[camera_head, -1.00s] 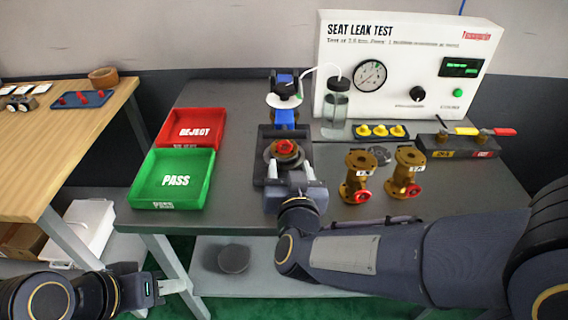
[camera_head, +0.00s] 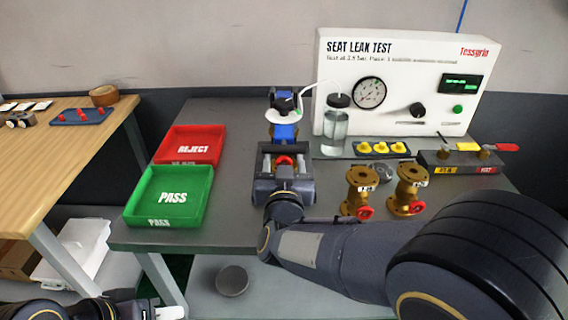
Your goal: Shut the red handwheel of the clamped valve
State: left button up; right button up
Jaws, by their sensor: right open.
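The red handwheel (camera_head: 285,160) of the clamped valve shows as a small red patch just beyond my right gripper's body. My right gripper (camera_head: 284,162) is open, with its fingers on either side of the handwheel; I cannot tell whether they touch it. The gripper and wrist hide most of the valve body and its clamp. A blue clamp part (camera_head: 285,131) with a white round piece on top stands right behind. My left gripper (camera_head: 168,312) is low at the bottom left edge, away from the table top; its jaws are mostly cut off.
Two brass valves (camera_head: 360,190) (camera_head: 410,188) with red handwheels stand to the right. Green PASS (camera_head: 207,205) and red REJECT (camera_head: 218,150) trays lie left. The SEAT LEAK TEST panel (camera_head: 340,65), water bottle (camera_head: 337,125), yellow-capped block (camera_head: 382,148) and lever manifold (camera_head: 430,161) stand behind.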

jog(key=c, duration=1)
jog(key=shift+o, duration=0.2)
